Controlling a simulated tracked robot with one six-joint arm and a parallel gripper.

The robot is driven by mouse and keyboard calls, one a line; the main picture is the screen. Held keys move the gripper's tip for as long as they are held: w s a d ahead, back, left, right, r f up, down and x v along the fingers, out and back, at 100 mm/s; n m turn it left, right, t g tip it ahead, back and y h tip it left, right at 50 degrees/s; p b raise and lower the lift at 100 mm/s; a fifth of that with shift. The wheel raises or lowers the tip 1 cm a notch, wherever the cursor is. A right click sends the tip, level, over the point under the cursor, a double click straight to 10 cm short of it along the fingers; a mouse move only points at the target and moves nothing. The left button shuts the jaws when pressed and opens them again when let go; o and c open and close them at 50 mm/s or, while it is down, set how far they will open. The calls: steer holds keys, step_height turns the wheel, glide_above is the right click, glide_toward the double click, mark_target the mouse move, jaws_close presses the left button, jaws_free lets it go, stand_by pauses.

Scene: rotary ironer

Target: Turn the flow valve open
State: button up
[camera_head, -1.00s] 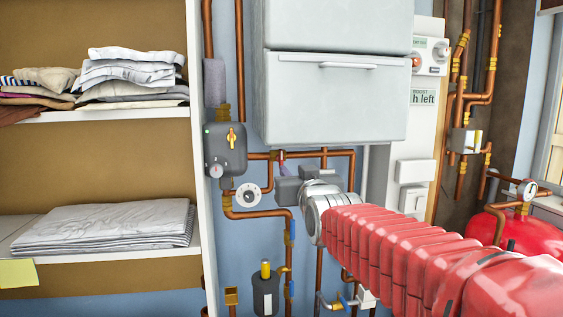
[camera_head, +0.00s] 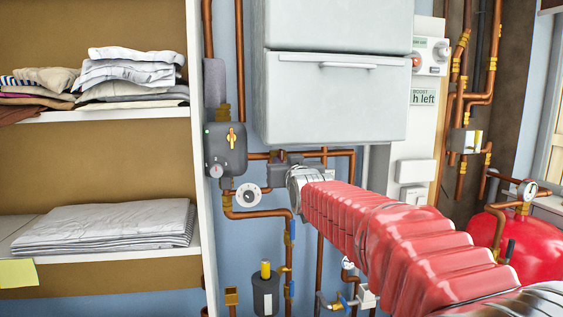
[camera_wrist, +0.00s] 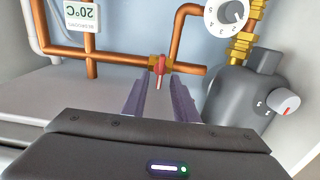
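A small valve with a red lever handle (camera_wrist: 160,66) sits on a brass fitting of a copper pipe in the wrist view. My gripper (camera_wrist: 158,82) is open, its two fingers pointing at this valve, one on each side of the lever's line. The lever lies at or just beyond the fingertips; I cannot tell whether they touch it. In the head view my gripper (camera_head: 280,163) is at the copper pipe under the white cabinet, mostly hidden by my wrist and red-sleeved arm. No label naming the flow valve is legible.
The white cabinet (camera_head: 335,95) hangs above. Shelves with folded linen (camera_head: 110,225) stand left; a red tank (camera_head: 520,245) stands right. Copper pipes run close around.

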mark_target(281, 159)
steer(key=shift+w+a, duration=0.2)
steer(key=shift+w, duration=0.8)
jaws_close()
steer(key=shift+a, duration=0.15)
